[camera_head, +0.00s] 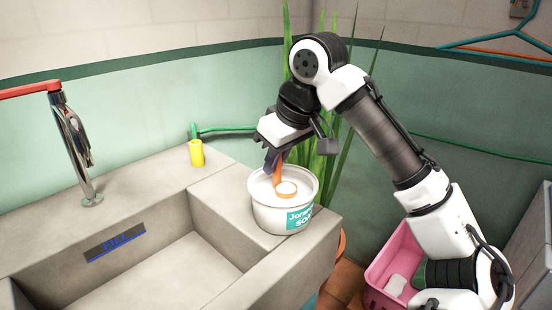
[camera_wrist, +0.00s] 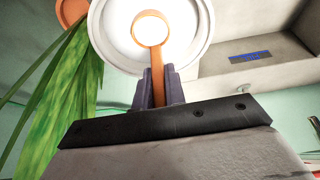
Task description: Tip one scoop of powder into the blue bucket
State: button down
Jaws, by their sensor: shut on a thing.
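A white tub (camera_head: 268,217) with a teal label stands upright on the sink's ledge; its round rim also shows in the wrist view (camera_wrist: 99,35). My gripper (camera_head: 275,163) points down over the tub and is shut on the handle of an orange scoop (camera_head: 278,177). In the wrist view my gripper's fingers (camera_wrist: 158,88) pinch the scoop handle (camera_wrist: 157,68). The scoop's round bowl looks white inside, within the tub's outline in both views. I cannot tell if it touches the powder. No blue bucket is clearly visible.
The concrete sink (camera_head: 215,215) has a tap (camera_head: 75,150) at left and a yellow cup (camera_head: 196,153) at the back. A tall green plant (camera_head: 322,150) stands behind the tub. A pink basket (camera_head: 385,270) is on the floor at right. The basin is open.

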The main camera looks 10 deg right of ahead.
notch_tip(320, 180, up, 7)
jog(key=p, duration=0.6)
jog(key=shift+r+p, duration=0.2)
jog(key=shift+p, duration=0.15)
jog(key=shift+f, duration=0.1)
jog(key=shift+s, duration=0.1)
